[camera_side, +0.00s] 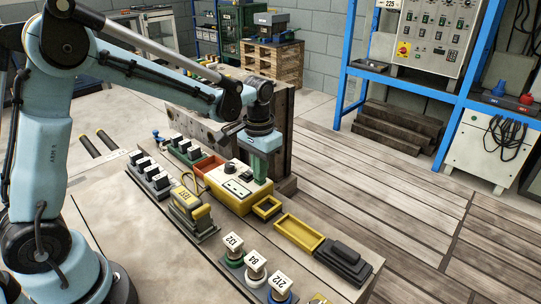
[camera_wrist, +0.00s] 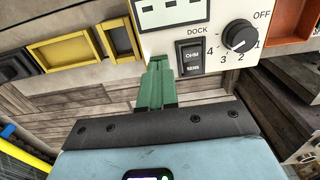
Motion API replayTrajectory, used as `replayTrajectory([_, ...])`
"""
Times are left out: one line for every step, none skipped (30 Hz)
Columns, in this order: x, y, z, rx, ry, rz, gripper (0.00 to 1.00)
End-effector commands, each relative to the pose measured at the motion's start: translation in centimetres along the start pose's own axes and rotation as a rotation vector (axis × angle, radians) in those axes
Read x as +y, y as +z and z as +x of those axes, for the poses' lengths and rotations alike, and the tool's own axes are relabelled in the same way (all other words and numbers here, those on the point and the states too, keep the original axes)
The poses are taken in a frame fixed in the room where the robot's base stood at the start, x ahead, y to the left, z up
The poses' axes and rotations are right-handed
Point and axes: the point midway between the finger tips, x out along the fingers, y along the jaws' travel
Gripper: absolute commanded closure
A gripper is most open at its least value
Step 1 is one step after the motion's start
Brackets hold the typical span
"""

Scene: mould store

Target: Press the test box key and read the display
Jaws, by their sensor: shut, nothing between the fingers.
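The test box (camera_side: 238,196) is yellow with a cream top panel, on the bench. In the wrist view its panel (camera_wrist: 215,14) carries a black rocker key (camera_wrist: 190,57), a black knob (camera_wrist: 238,35) marked OFF and 1 to 4, and the word DOCK. The display (camera_wrist: 172,5) is cut off by the top edge; no reading is legible in either view. My gripper (camera_side: 261,176) points down at the right end of the box in the side view. Its green fingers (camera_wrist: 159,66) are shut and empty, left of the key in the wrist view. Contact with the box cannot be told.
A small yellow tray (camera_side: 267,208) and a longer yellow tray (camera_side: 298,232) lie right of the box. An orange tray (camera_side: 207,166) is behind it. A yellow meter (camera_side: 188,205) stands in front, near numbered weights (camera_side: 255,266). A dark upright plate (camera_side: 283,140) rises close behind my gripper.

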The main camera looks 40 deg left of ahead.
Motion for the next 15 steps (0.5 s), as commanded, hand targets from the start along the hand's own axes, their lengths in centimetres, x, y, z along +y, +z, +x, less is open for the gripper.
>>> replayTrajectory([0.00, 0.00, 0.08, 0.000, 0.000, 0.000, 1.00])
replayTrajectory([0.00, 0.00, 0.13, 0.000, 0.000, 0.000, 1.00])
replayTrajectory([0.00, 0.00, 0.18, 0.000, 0.000, 0.000, 1.00])
replayTrajectory([0.00, 0.00, 0.22, 0.000, 0.000, 0.000, 1.00])
replayTrajectory([0.00, 0.00, 0.27, 0.000, 0.000, 0.000, 1.00])
replayTrajectory([0.00, 0.00, 0.32, 0.000, 0.000, 0.000, 1.00])
replayTrajectory([0.00, 0.00, 0.36, 0.000, 0.000, 0.000, 1.00])
replayTrajectory([0.00, 0.00, 0.40, 0.000, 0.000, 0.000, 1.00])
replayTrajectory([0.00, 0.00, 0.37, 0.000, 0.000, 0.000, 1.00])
replayTrajectory([0.00, 0.00, 0.37, 0.000, 0.000, 0.000, 1.00])
replayTrajectory([0.00, 0.00, 0.37, 0.000, 0.000, 0.000, 1.00])
replayTrajectory([0.00, 0.00, 0.34, 0.000, 0.000, 0.000, 1.00])
replayTrajectory([0.00, 0.00, 0.28, 0.000, 0.000, 0.000, 1.00])
replayTrajectory([0.00, 0.00, 0.18, 0.000, 0.000, 0.000, 1.00])
replayTrajectory([0.00, -0.01, -0.02, 0.000, 0.000, 0.000, 1.00])
